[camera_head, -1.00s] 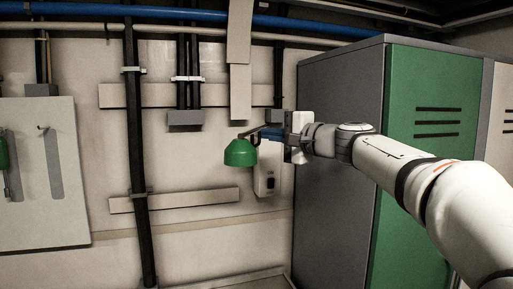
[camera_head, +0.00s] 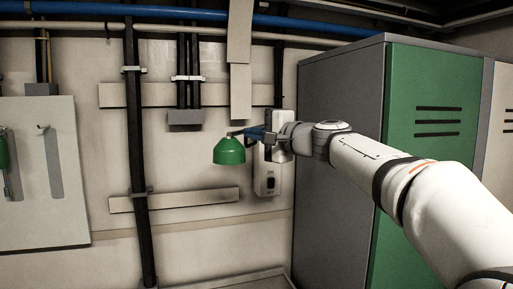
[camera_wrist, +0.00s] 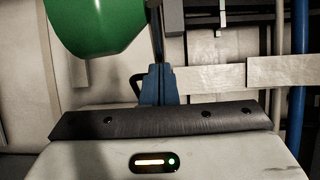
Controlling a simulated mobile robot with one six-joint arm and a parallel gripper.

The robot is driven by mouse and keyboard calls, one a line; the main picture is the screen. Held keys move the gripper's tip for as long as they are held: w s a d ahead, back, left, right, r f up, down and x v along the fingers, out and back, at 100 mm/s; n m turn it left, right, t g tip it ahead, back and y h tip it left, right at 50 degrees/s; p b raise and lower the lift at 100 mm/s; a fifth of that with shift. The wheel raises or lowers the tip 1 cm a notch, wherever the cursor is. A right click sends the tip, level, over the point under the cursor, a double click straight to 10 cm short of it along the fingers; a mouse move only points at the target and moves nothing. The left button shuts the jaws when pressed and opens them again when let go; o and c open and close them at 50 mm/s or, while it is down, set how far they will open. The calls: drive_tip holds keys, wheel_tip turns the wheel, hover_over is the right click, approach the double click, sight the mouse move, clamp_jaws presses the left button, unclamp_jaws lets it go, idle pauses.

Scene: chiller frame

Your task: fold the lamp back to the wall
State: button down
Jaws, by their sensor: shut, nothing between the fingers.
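The lamp has a green bell-shaped shade (camera_head: 229,152) that hangs mouth down in front of the wall, left of my gripper. Its thin dark arm (camera_head: 238,132) runs from above the shade toward my gripper and is partly hidden there. My gripper (camera_head: 254,134) has blue fingers and sits just right of the shade. In the wrist view the blue fingers (camera_wrist: 158,84) are together with nothing held, and the shade (camera_wrist: 95,18) fills the upper left. A dark piece of the lamp arm (camera_wrist: 156,38) shows beside the fingertips; I cannot tell whether they touch it.
A switch box (camera_head: 267,183) is on the wall below my gripper. A grey locker (camera_head: 338,160) with a green door (camera_head: 432,160) stands close at the right, behind my arm. A dark vertical pipe (camera_head: 137,150) runs down the wall at left. The wall between is mostly clear.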

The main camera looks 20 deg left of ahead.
sight(241, 133)
drive_tip(key=shift+s+a, duration=0.1)
drive_tip(key=shift+a, duration=1.95)
drive_tip(key=shift+a, duration=0.1)
drive_tip(key=a, duration=0.2)
drive_tip(key=a+p, duration=0.1)
drive_tip(key=a, duration=0.1)
drive_tip(key=shift+w, duration=0.3)
drive_tip(key=shift+s+p+x, duration=0.1)
drive_tip(key=shift+p+x, duration=0.3)
drive_tip(key=shift+x, duration=0.65)
drive_tip(key=shift+s+p+x, duration=0.15)
drive_tip(key=shift+p+x, duration=0.2)
drive_tip(key=shift+x, duration=0.7)
drive_tip(key=shift+a, duration=0.15)
